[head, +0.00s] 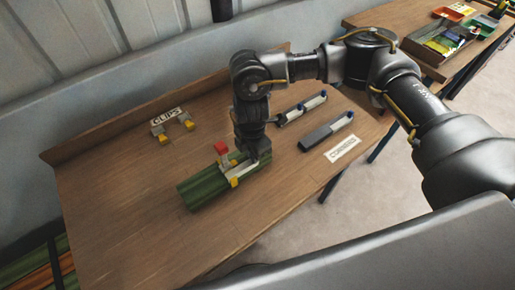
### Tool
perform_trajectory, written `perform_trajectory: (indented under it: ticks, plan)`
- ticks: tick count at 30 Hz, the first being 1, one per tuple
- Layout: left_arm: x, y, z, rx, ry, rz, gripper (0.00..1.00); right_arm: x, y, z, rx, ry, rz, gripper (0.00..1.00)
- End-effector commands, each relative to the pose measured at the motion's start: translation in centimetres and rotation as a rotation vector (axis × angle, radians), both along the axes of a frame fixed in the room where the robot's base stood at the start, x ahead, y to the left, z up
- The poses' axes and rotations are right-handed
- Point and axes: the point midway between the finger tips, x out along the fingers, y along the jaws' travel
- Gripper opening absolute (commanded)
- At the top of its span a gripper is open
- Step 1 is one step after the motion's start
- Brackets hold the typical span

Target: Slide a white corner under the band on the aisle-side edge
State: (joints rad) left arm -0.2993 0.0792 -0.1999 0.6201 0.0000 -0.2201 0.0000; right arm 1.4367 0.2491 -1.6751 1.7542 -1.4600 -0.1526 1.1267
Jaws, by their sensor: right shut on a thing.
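A green bundle (197,193) lies aslant on the wooden table. A pale band with yellow ends (235,182) crosses it, and a red-topped buckle or clip (222,150) stands upright on its far side. My right gripper (257,156) points down at the bundle's right end, beside the band. It is shut on a thin pale piece, seemingly a white corner, mostly hidden by the fingers. I cannot tell whether that piece is under the band. My left gripper is out of view.
The table's front left is bare. Another table with trays (442,42) stands at the upper right, across a gap of floor.

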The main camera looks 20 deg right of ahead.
Motion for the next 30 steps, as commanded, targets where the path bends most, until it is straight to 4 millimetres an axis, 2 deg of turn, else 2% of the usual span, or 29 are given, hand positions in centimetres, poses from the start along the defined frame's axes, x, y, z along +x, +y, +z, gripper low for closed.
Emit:
perform_trajectory:
  ticks: [12, 24, 25, 30]
  plan:
    - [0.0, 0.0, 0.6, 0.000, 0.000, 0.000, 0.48, -0.7, 1.7, 0.0, 0.000, -0.001, 0.000, 0.00]
    - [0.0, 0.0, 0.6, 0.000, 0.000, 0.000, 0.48, -0.8, 1.9, 0.0, 0.000, 0.000, 0.000, 0.00]
    - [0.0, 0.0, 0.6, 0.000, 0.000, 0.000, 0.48, -0.8, 1.9, 0.0, 0.000, 0.000, 0.000, 0.17]
    - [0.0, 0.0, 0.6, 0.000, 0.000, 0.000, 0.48, -0.8, 1.9, 0.0, 0.001, 0.000, 0.000, 0.39]
